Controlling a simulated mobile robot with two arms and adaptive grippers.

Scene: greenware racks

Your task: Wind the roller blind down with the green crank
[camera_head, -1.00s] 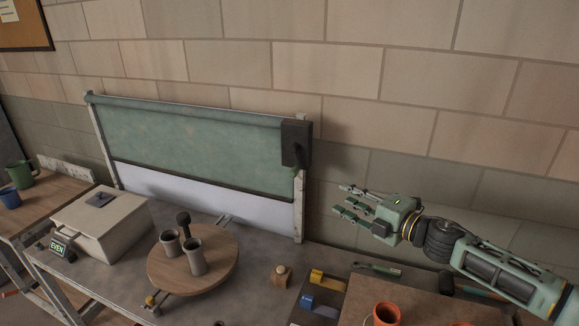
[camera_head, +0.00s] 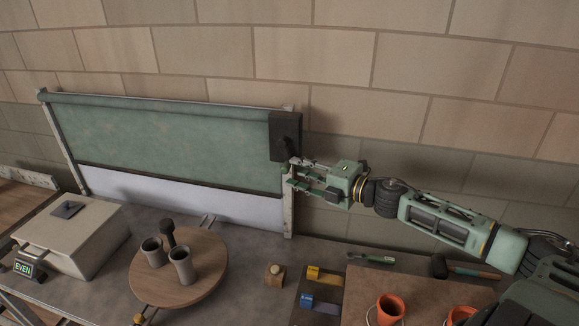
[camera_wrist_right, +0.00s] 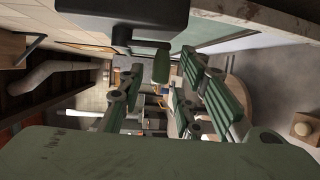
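The green roller blind (camera_head: 165,138) hangs in a pale frame, its dark bottom bar (camera_head: 170,178) above a white panel. A dark crank box (camera_head: 285,130) sits at the frame's upper right. The crank's green handle (camera_head: 285,169) hangs below it, partly hidden by fingers. In the right wrist view the handle (camera_wrist_right: 161,66) shows between the spread fingers, near the top. My right gripper (camera_head: 292,173) is open, level with the handle and pointing left at it; I cannot tell whether they touch. My left gripper is out of view.
A round wooden board (camera_head: 205,275) with grey cups stands on the bench before the blind. A pale box (camera_head: 70,235) is at left. Orange pots (camera_head: 390,308) and a mallet (camera_head: 440,268) lie below my right arm. The wall is close behind.

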